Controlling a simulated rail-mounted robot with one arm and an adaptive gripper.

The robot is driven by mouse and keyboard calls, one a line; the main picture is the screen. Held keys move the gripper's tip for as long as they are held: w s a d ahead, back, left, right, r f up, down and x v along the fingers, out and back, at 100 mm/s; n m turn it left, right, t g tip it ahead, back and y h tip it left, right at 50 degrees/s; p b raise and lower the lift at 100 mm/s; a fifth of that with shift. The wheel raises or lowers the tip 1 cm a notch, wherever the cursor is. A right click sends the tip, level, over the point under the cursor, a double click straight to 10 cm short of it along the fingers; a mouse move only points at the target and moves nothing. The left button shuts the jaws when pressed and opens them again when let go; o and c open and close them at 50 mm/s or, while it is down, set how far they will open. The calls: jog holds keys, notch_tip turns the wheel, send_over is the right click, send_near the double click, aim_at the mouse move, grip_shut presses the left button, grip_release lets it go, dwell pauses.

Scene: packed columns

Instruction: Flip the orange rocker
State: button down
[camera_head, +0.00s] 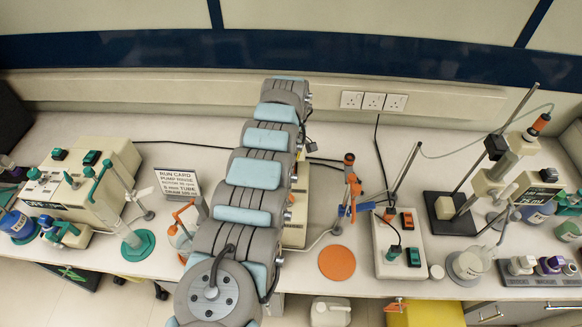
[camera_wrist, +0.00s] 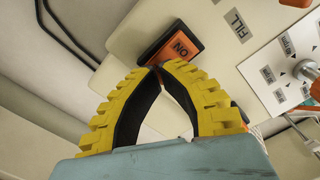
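The orange rocker (camera_wrist: 174,47), marked "ON", sits in a dark frame on a cream housing in the wrist view. My gripper (camera_wrist: 159,68) has yellow ribbed fingers with dark inner pads. Its fingertips meet just at the rocker's lower edge, with an empty gap between the fingers further back. I cannot tell whether the tips touch the rocker or hover over it. In the head view, my arm covers my gripper and most of the cream housing (camera_head: 297,225), so this rocker is hidden there.
The housing bears a "FILL" label (camera_wrist: 237,24) and a white marked panel (camera_wrist: 285,70) beside an orange knob (camera_wrist: 314,85). In the head view, a separate box (camera_head: 385,262) with orange and green rockers stands to the right, near an orange disc (camera_head: 337,262). Dark cables (camera_wrist: 70,35) run at upper left.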

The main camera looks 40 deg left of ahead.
jog(key=shift+f+b, duration=0.35)
jog(key=shift+f, duration=0.25)
dwell(0.3)
jog(key=shift+r, duration=0.15)
notch_tip(320, 180, up, 7)
jog(key=p, duration=0.8)
dwell(0.7)
